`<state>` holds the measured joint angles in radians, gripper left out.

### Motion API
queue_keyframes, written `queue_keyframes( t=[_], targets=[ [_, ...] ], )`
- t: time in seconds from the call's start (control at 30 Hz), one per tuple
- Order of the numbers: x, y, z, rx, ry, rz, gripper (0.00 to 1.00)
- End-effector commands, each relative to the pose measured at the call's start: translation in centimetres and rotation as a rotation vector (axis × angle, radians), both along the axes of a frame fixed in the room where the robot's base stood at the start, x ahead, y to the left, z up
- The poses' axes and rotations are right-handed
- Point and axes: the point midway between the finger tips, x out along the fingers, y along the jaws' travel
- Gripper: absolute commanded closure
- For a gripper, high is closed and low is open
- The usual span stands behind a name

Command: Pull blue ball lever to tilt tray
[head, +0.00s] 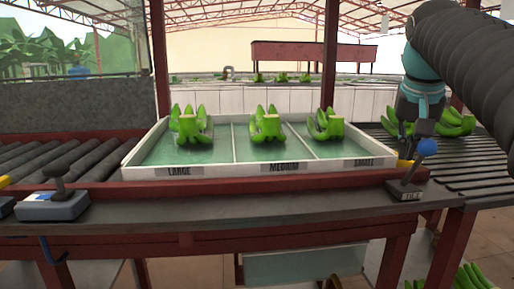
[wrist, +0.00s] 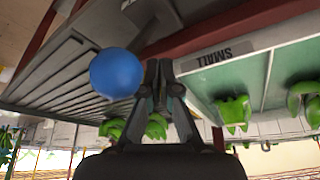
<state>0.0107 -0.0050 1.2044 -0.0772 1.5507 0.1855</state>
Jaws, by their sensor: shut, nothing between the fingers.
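The blue ball (head: 428,147) tops a short lever at the right front of the table, its small dark base (head: 404,191) on the front ledge. My gripper (head: 407,150) points down just left of the ball, shut and empty. In the wrist view the blue ball (wrist: 117,74) is just left of my closed fingertips (wrist: 160,72), not between them; I cannot tell whether they touch. The white-rimmed tray (head: 232,170) looks level. It has three compartments marked LARGE, MEDIUM and SMALL, each with a green banana cluster (head: 267,126).
A grey control box with a black joystick (head: 55,204) stands at the left front. Rollers (head: 70,165) lie left of the tray. A dark slatted conveyor (head: 480,165) with green bananas (head: 456,122) lies on the right. A red post (head: 330,60) rises behind the tray.

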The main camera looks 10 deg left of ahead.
Motion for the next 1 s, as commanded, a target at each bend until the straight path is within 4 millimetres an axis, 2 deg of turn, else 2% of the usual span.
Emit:
queue_keyframes(
  t=[0.17,1.0],
  targets=[
    [0.4,0.1,0.3,0.000,-0.001,0.000,1.00],
    [0.5,0.1,8.3,0.000,-0.003,0.001,1.00]
  ],
)
